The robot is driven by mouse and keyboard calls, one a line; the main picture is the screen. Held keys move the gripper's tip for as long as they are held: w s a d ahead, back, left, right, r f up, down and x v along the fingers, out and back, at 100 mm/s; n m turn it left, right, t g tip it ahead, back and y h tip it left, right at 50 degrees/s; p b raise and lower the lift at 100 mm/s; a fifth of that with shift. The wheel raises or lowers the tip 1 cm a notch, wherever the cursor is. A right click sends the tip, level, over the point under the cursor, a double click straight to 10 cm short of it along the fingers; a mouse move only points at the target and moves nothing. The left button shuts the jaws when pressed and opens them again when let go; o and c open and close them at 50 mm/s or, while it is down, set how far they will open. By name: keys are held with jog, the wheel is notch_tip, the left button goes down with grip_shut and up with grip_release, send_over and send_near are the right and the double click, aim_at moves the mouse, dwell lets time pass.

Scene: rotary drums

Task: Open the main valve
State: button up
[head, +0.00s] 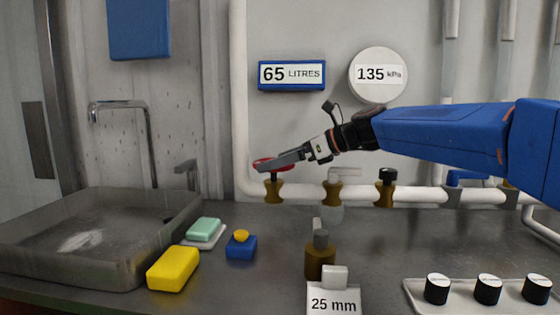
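A red handwheel valve (272,171) sits on a brass body on the white pipe, left of the middle. I take it for the main valve, though no label shows on it. My gripper (268,164) reaches in from the right, with its fingers over the wheel and hiding part of it. I cannot tell whether the fingers touch the wheel or are open or shut. A brass valve with a pale lever (341,174) and a brass valve with a black knob (387,174) stand further right on the same pipe.
A wall sign (291,75) reads 65 litres and a round gauge (378,75) reads 135 kPa. A metal sink (90,240) is at left. A yellow sponge (173,268), a soap dish and a brass fitting (320,260) stand on the counter. Black knobs (488,289) are front right.

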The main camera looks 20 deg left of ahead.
jog(key=c, duration=0.8)
jog(key=shift+c, duration=0.2)
jog(key=shift+w, duration=0.1)
jog(key=shift+w+n+g, duration=0.25)
jog(key=shift+n+g, duration=1.05)
jog(key=shift+g, duration=0.2)
jog(key=shift+w+a+n+g+h, duration=0.15)
jog(key=shift+n+g+h, duration=0.65)
jog(key=shift+n+g, duration=0.95)
jog(key=shift+g, duration=0.25)
jog(key=o, duration=0.8)
jog(key=shift+o, duration=0.2)
